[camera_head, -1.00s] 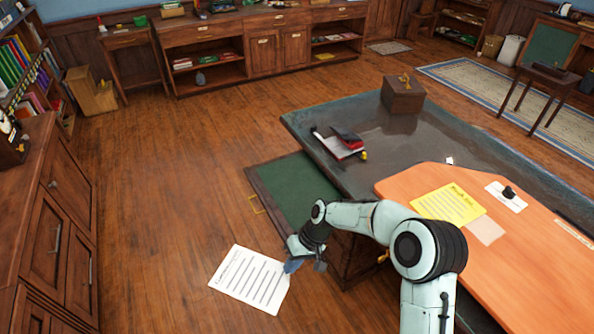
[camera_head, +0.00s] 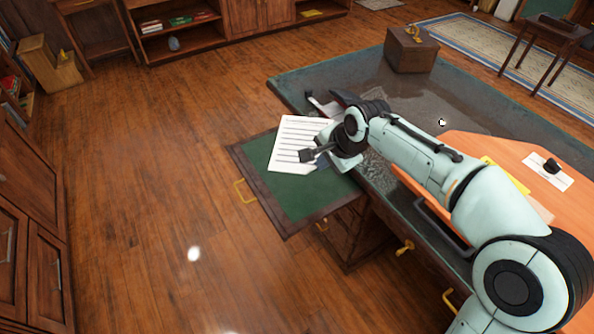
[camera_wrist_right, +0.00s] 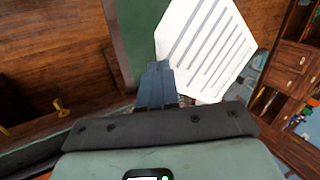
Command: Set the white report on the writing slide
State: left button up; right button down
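The white report (camera_head: 296,135), a sheet with dark printed lines, is over the far part of the writing slide (camera_head: 290,190), a green-topped board with a dark wood frame pulled out from the desk. My right gripper (camera_head: 310,156) is shut on the report's near right edge. The wrist view shows the gripper fingers (camera_wrist_right: 155,85) together at a corner of the report (camera_wrist_right: 208,50), with the green slide (camera_wrist_right: 142,30) beside it. I cannot tell whether the sheet touches the slide. My left gripper is not in view.
The dark desk top (camera_head: 345,75) adjoins the slide and holds a wooden box (camera_head: 411,52), a dark book partly hidden by my arm, and an orange board (camera_head: 545,210) with papers. Yellow handles stick out below the desk edge. The wood floor (camera_head: 150,170) at left is clear.

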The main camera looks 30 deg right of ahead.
jog(key=shift+m, duration=0.6)
jog(key=f+b, duration=0.2)
jog(key=f, duration=0.4)
jog(key=f+b, duration=0.1)
jog(key=f, duration=0.5)
jog(key=f+b, duration=0.2)
jog(key=f, duration=0.5)
jog(key=shift+s+d+b, duration=0.1)
jog(key=shift+d+b, duration=0.2)
jog(key=shift+d, duration=0.1)
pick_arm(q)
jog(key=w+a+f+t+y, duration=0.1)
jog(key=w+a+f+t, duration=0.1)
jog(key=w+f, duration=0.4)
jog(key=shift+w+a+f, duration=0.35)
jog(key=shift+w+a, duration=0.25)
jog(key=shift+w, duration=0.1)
pick_arm(e)
jog(key=shift+f, duration=0.1)
jog(key=c, duration=1.8)
grip_release()
jog(key=shift+f, duration=0.2)
jog(key=o, duration=0.4)
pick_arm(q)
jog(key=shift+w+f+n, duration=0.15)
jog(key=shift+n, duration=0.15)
